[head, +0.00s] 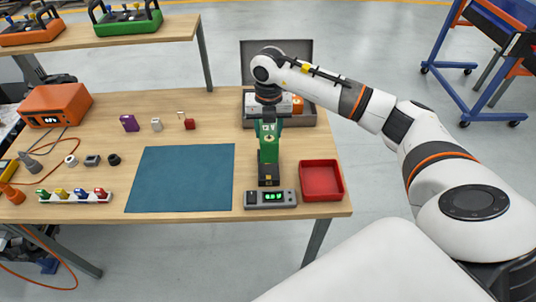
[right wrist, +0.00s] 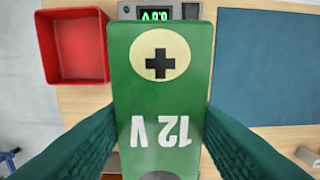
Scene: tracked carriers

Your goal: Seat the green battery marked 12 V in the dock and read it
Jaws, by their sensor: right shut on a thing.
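The green battery (right wrist: 158,100) shows a plus sign and "12 V", upside down, in the right wrist view. In the head view the battery (head: 268,147) is upright. My right gripper (head: 268,122) is shut on it, with a teal finger at each side. I cannot tell whether the battery's lower end touches the black part. The dock's green display (right wrist: 155,15) appears to read 0.0 V. My left gripper is out of view.
A red tray (head: 321,181) stands just right of the dock and a blue mat (head: 182,178) lies to its left. An open grey case (head: 306,111) is behind my right gripper. An orange meter (head: 55,105) and several small parts lie at the left.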

